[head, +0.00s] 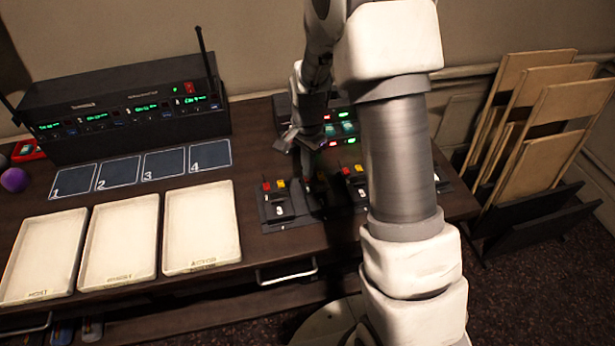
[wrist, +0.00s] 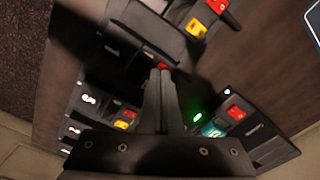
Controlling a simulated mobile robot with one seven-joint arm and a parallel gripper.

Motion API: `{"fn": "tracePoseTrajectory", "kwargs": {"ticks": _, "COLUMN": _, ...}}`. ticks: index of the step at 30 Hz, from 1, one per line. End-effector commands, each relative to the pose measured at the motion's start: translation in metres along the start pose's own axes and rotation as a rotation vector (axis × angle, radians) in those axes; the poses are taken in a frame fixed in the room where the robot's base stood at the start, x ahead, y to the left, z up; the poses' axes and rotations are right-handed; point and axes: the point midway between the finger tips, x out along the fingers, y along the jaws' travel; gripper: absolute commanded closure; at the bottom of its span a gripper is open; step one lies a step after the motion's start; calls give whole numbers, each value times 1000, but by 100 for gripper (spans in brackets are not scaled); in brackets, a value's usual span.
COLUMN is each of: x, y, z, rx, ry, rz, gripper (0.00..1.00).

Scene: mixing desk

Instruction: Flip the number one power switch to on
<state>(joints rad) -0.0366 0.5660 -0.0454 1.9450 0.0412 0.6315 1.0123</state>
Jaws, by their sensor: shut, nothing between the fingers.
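My gripper (head: 312,186) points down over the desk's right part, among the control panels. In the wrist view its two fingers (wrist: 161,74) are closed together with nothing between them. A red piece shows right by the fingertips, but I cannot tell whether they touch it. Behind the gripper is a panel (head: 343,140) with red, green and teal lit parts, which also shows in the wrist view (wrist: 212,131). My arm hides much of this area. I cannot make out which switch is number one.
A black radio rack (head: 125,110) with antennas stands at the back left. Numbered dark cards (head: 118,172) and three cream trays (head: 201,225) lie in front of it. Wooden boards (head: 540,110) stand in a rack right of the desk. A drawer handle (head: 287,275) is on the desk's front.

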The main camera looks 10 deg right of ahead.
Motion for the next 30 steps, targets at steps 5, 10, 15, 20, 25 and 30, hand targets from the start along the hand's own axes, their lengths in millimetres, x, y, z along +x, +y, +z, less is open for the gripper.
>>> {"fn": "tracePoseTrajectory", "kwargs": {"ticks": 5, "x": 0, "y": 0, "z": 0, "rx": 0, "ry": 0, "rz": 0, "gripper": 100}}
{"fn": "tracePoseTrajectory", "kwargs": {"ticks": 10, "x": 1, "y": 0, "z": 0, "rx": 0, "ry": 0, "rz": 0, "gripper": 100}}
{"fn": "tracePoseTrajectory", "kwargs": {"ticks": 15, "x": 3, "y": 0, "z": 0, "rx": 0, "ry": 0, "rz": 0, "gripper": 100}}
{"fn": "tracePoseTrajectory", "kwargs": {"ticks": 20, "x": 6, "y": 0, "z": 0, "rx": 0, "ry": 0, "rz": 0, "gripper": 100}}
{"fn": "tracePoseTrajectory", "kwargs": {"ticks": 25, "x": 8, "y": 0, "z": 0, "rx": 0, "ry": 0, "rz": 0, "gripper": 100}}
{"fn": "tracePoseTrajectory", "kwargs": {"ticks": 30, "x": 11, "y": 0, "z": 0, "rx": 0, "ry": 0, "rz": 0, "gripper": 100}}
